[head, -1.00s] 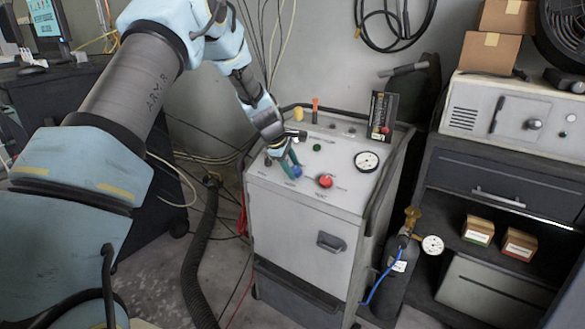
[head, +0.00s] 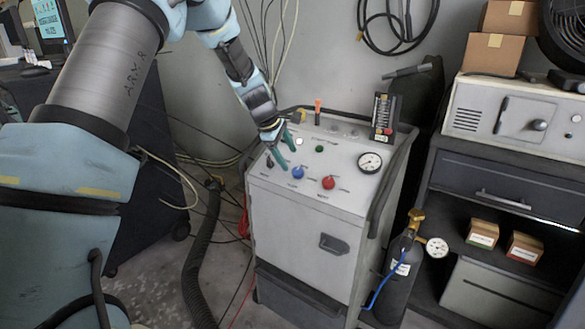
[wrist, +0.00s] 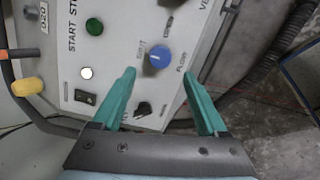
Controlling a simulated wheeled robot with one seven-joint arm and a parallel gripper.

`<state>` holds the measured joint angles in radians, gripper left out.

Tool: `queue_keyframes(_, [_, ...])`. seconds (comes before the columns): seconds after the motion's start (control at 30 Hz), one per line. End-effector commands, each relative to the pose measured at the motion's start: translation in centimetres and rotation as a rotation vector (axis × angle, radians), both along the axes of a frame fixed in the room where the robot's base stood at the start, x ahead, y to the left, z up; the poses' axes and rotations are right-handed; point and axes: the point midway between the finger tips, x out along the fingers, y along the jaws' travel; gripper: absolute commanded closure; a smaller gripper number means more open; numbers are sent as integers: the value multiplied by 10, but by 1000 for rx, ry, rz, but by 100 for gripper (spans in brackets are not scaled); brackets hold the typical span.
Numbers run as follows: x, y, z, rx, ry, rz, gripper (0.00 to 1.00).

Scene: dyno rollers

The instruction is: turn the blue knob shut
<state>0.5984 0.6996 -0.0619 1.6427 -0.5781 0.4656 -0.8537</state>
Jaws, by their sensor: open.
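The blue knob (head: 298,172) is on the sloped top panel of the grey cart, between a black knob and a red knob. In the wrist view the blue knob (wrist: 159,58) lies just beyond my fingertips, roughly centred between them, near the labels "SHUT" and "FLOW". A small pale mark shows on its face; I cannot tell its exact setting. My gripper (head: 278,164) has teal fingers, is open and empty, and is just left of and above the blue knob. Its spread fingers (wrist: 158,76) show in the wrist view, apart from the knob.
The red knob (head: 328,183) is right of the blue one, and a black knob (wrist: 143,108) lies between my fingers in the wrist view. A green button (head: 320,149), a gauge (head: 370,162) and an upright meter (head: 384,117) stand farther across the panel.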

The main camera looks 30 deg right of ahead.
Motion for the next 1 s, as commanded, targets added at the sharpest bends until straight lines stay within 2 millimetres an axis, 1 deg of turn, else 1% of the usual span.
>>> queue_keyframes(0.03, [-1,4,7,-2,-2,1,24])
queue_keyframes(0.13, [-3,11,21,-2,-2,1,24])
queue_keyframes(0.3, [-5,18,34,0,-1,2,24])
queue_keyframes(0.83, [-6,20,36,1,1,0,24])
queue_keyframes(0.87, [-6,22,37,3,-1,-1,24])
queue_keyframes(0.93, [-5,34,37,18,-13,-11,24])
queue_keyframes(0.97, [-5,43,38,29,-23,-22,24])
queue_keyframes(1.0, [-5,59,39,50,-37,-38,24])
